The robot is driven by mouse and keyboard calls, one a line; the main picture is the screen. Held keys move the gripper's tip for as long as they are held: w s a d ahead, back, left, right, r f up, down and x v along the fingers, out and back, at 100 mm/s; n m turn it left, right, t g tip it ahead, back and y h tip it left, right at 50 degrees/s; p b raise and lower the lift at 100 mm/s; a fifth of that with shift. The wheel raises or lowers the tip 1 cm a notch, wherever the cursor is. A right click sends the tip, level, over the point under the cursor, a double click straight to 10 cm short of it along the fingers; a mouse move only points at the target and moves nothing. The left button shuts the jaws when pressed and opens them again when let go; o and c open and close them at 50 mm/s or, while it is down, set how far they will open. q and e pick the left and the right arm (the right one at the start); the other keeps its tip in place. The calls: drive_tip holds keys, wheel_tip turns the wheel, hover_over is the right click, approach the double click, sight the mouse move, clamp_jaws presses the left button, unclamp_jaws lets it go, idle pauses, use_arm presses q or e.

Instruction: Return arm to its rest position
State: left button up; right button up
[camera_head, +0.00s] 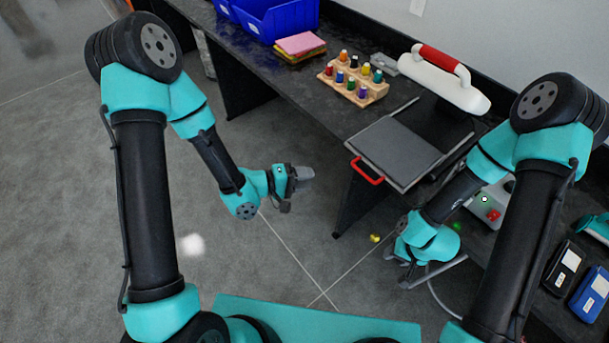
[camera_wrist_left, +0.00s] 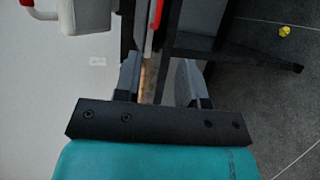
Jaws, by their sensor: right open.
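My left arm reaches in from the left in the head view, and its gripper (camera_head: 300,178) hangs over the floor in front of the bench, left of the red handle (camera_head: 365,172). In the left wrist view the two fingers (camera_wrist_left: 160,82) stand apart with nothing held between them. My right arm bends down at the right of the head view. Its gripper (camera_head: 397,268) is low beside the bench, open, and partly hidden by the wrist. I see nothing held in it.
A small yellow object (camera_head: 375,238) lies on the floor. Open floor lies to the left.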

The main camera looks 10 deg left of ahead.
use_arm(q)
drive_tip(key=a+f+m+y, duration=0.1)
drive_tip(key=a+f+y, duration=0.35)
drive_tip(key=f, duration=0.25)
drive_tip(key=s+a+f+m+g+y, duration=0.3)
drive_tip(key=s+a+f+g+y, duration=0.2)
drive_tip(key=s+a+f, duration=0.5)
drive_tip(key=shift+s+a+f+g+y, duration=0.15)
drive_tip(key=shift+s+f+g+y, duration=0.3)
drive_tip(key=shift+s, duration=0.5)
use_arm(e)
drive_tip(key=o, duration=0.7)
